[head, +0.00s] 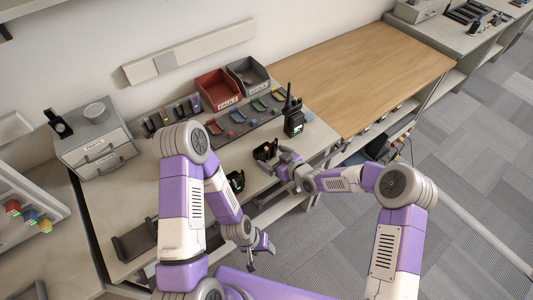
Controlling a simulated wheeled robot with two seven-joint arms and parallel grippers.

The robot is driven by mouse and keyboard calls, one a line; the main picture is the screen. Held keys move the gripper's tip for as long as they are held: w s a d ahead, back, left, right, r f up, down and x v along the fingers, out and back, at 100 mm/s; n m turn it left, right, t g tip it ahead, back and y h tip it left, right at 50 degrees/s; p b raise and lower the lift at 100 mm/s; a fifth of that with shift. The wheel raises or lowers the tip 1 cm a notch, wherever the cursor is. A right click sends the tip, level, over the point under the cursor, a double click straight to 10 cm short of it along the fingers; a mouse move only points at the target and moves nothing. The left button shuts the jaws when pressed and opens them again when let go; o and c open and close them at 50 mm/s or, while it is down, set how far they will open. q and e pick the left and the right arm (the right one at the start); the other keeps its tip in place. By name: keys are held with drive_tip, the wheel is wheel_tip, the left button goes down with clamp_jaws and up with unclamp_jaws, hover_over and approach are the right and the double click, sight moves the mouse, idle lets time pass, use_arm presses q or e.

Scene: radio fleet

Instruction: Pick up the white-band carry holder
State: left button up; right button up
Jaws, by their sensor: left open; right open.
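A small black holder (265,151) with an orange spot lies on the bench near its front edge. A second black holder (237,182) with a small green mark lies to its lower left, partly hidden by my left arm. I cannot make out a white band on either one. My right gripper (275,166) is open, close beside the first holder at its lower right; I cannot tell whether it touches it. My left gripper (261,254) is open and empty, low in front of the bench, away from both holders.
A black radio (293,118) with a lit screen stands behind the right gripper. A red bin (219,88), a grey bin (249,76) and a row of coloured clips line the back. A drawer unit (97,143) stands left. The wooden worktop (365,70) is clear.

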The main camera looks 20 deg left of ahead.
drive_tip(key=shift+w+a+f, duration=0.15)
drive_tip(key=shift+w+a, duration=0.05)
drive_tip(key=shift+a, duration=0.2)
drive_tip(key=c, duration=1)
drive_tip(key=shift+o, duration=0.2)
